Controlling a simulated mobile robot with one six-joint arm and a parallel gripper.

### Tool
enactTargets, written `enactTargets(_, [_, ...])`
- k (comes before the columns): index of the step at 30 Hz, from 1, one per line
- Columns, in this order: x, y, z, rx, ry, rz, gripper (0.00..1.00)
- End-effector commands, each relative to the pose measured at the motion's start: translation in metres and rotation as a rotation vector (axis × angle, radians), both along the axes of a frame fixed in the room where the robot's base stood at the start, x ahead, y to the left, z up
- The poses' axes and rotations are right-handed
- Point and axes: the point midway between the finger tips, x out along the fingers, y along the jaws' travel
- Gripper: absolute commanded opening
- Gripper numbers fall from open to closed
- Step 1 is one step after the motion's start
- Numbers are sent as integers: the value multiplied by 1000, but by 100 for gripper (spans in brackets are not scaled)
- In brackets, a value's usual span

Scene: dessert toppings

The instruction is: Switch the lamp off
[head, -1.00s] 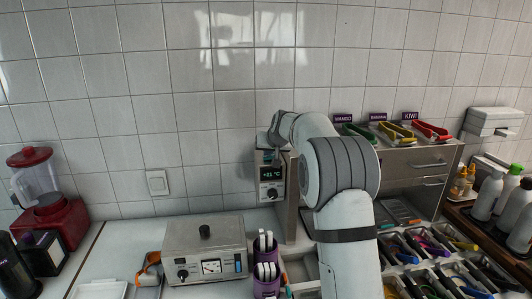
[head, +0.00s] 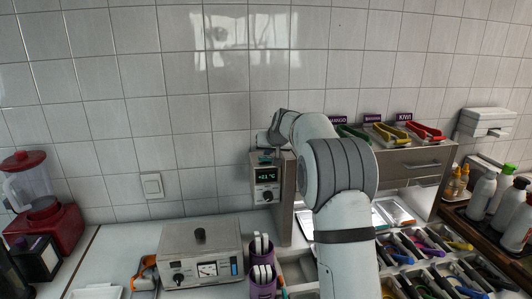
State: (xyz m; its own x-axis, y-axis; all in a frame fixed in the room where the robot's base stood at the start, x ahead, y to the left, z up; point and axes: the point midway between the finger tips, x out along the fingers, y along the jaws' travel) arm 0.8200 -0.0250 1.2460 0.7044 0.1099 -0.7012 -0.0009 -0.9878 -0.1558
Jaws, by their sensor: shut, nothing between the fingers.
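No lamp body can be picked out for certain in the head view. A bright patch (head: 394,211) lies under the grey drawer cabinet at the right, but its light source is hidden. A white wall switch (head: 152,185) sits on the tiles at the left. A small box with a green display (head: 266,176) and a dark knob stands left of the cabinet. My arm rises in front of the cabinet and bends left, with its wrist end above the display box. My gripper's fingers cannot be made out.
A metal device with a dial (head: 201,250) and a purple cup of white-handled tools (head: 262,280) stand on the counter. A red blender (head: 42,215) is far left. Trays of coloured tools (head: 430,262) and white bottles (head: 487,196) fill the right. Some counter is clear at left.

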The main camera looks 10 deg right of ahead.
Motion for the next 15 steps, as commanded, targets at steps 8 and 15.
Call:
enactTargets(8, [-20, -9, 48, -1, -6, -2, 0])
enactTargets(15, [-55, -15, 82, -1, -4, -2, 0])
